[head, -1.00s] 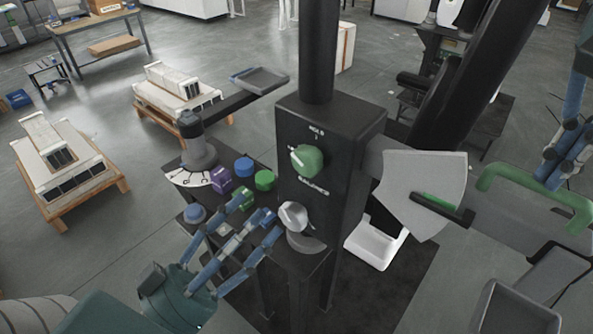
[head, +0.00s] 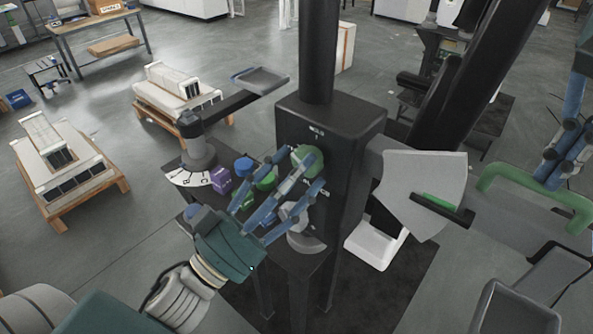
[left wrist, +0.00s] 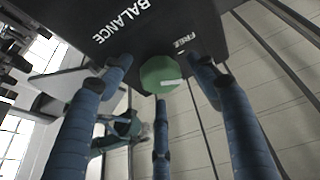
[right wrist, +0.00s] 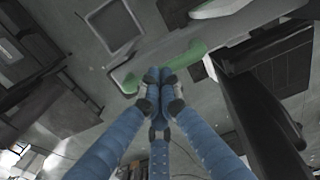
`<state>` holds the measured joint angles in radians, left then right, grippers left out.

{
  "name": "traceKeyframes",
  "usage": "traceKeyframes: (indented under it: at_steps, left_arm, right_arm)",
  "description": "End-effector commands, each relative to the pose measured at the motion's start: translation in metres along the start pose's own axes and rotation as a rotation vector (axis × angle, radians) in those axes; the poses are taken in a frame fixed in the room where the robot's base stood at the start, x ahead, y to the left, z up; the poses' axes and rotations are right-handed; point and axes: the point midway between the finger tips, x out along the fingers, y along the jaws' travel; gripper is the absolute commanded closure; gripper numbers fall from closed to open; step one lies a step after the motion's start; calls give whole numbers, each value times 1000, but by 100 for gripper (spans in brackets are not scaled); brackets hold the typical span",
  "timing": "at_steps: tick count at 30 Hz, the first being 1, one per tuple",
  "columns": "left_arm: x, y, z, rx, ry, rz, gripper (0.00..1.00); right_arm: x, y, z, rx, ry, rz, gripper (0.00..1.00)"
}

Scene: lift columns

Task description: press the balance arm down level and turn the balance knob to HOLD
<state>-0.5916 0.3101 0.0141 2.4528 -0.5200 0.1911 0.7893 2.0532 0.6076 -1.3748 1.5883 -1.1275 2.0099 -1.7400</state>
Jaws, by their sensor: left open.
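The green balance knob (head: 309,157) is on the front of the black column box (head: 345,140). In the left wrist view the knob (left wrist: 158,74) has a white mark, near the words BALANCE and FREE. My left gripper (head: 303,172) is open, its fingers spread around the knob's sides; I cannot tell whether they touch it. The grey balance arm (head: 495,222) extends right from the box, past a grey plate (head: 425,185), with a green handle (head: 535,183). My right gripper (head: 562,160) has its fingertips together just above the handle, which also shows in the right wrist view (right wrist: 190,62).
Purple (head: 221,180), blue (head: 243,167) and green buttons, and a dark lever (head: 235,105), stand left of the box. A white tray (head: 372,243) is under the plate. Pallets stand on the floor at left.

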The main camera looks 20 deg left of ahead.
Motion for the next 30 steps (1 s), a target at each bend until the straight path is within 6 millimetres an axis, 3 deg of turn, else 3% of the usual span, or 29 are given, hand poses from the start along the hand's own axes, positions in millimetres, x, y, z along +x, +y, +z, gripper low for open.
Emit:
traceKeyframes:
  at_steps: [1,8,19,30]
  left_arm:
    - [0,0,0,0,0,0,40]
    - [0,0,1,0,-1,-1,84]
    - [-1,-2,2,48,-9,19,84]
    - [-1,-5,2,297,-36,124,84]
  right_arm:
    - [1,0,0,0,-2,1,100]
    - [1,0,0,0,-2,1,100]
    - [1,0,0,0,-2,2,100]
    - [1,0,0,0,-2,3,100]
